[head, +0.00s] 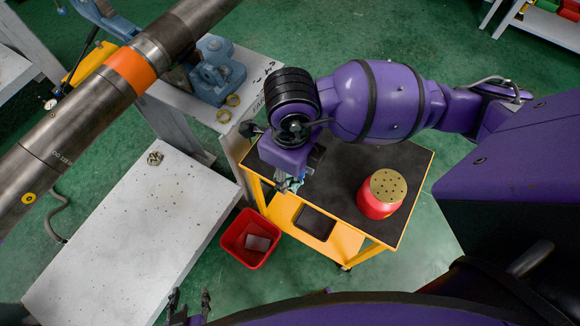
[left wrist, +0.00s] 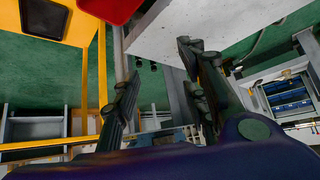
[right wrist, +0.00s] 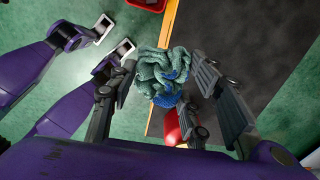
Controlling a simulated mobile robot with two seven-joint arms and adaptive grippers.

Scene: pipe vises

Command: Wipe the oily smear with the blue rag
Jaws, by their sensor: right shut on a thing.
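The blue rag (right wrist: 163,72), a crumpled teal and blue bundle, sits between the fingers of my right gripper (right wrist: 160,88) in the right wrist view. My right gripper is shut on it. In the head view this gripper (head: 289,182) is over the left part of the cart's dark top, mostly hidden by my arm. My left gripper (head: 190,300) is open and empty at the bottom, near the white table's lower right corner; its spread fingers show in the left wrist view (left wrist: 160,68). I cannot make out the oily smear for certain; small dark marks (head: 263,77) show on the vise bench.
The yellow cart (head: 345,165) carries a red can (head: 379,201) with a perforated brass lid. A red bin (head: 232,245) stands beside it. The white table (head: 130,235) holds a small metal fitting (head: 154,158). A blue vise (head: 215,70), brass rings (head: 223,116) and a large pipe (head: 85,115) are at upper left.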

